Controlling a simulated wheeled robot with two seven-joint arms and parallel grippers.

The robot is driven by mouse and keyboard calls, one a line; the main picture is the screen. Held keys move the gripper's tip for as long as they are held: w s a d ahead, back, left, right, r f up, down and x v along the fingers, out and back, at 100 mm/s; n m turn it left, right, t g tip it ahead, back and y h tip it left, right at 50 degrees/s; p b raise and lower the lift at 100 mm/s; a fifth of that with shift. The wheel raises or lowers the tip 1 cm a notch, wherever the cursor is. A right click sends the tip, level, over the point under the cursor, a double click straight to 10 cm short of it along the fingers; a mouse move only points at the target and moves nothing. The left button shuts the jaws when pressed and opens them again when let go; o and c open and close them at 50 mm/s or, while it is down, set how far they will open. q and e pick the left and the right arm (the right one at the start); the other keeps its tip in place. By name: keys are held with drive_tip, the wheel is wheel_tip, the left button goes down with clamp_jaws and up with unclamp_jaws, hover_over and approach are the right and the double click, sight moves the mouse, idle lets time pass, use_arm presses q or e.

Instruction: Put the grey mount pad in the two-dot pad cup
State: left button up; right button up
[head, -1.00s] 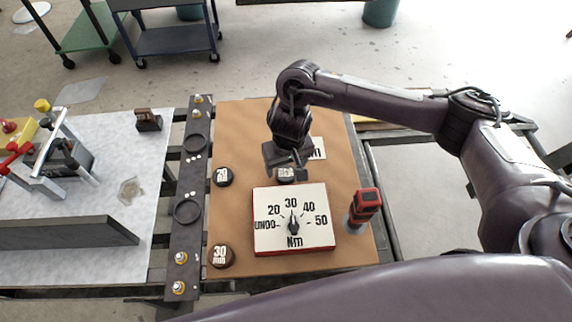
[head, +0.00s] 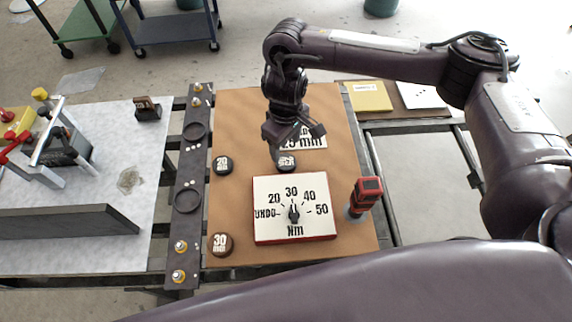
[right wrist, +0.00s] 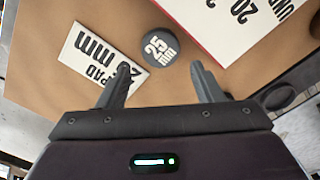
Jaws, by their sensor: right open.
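The grey round mount pad (head: 287,162), marked 25 mm, lies flat on the brown board in front of the "PAD 25 mm" card. It also shows in the right wrist view (right wrist: 158,48), ahead of the fingertips and apart from them. My right gripper (head: 298,137) is open and empty above the board near this pad; its two fingers (right wrist: 161,68) are spread wide. Two round pad cups sit on the dark rail, an upper one (head: 195,132) and a lower one (head: 187,201). White dots lie between them, too small to count surely. My left gripper is not in view.
A dark 20 mm pad (head: 223,165) and a brown 30 mm pad (head: 221,244) lie on the board's left side. A white dial block (head: 270,220) and a red-and-black tool (head: 365,195) stand at the front. A grey plate (head: 70,216) stands on the left table.

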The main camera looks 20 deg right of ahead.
sight(285, 160)
wheel_tip(285, 160, down, 7)
drive_tip(key=shift+w+a+b, duration=0.1)
drive_tip(key=shift+w+b, duration=0.05)
drive_tip(key=shift+b, duration=1.05)
drive_tip(key=c, duration=0.8)
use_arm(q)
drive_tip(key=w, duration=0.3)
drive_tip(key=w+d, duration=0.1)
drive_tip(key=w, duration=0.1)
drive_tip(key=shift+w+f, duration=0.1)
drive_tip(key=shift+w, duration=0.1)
use_arm(e)
drive_tip(key=shift+c, duration=0.2)
drive_tip(key=shift+r, duration=0.15)
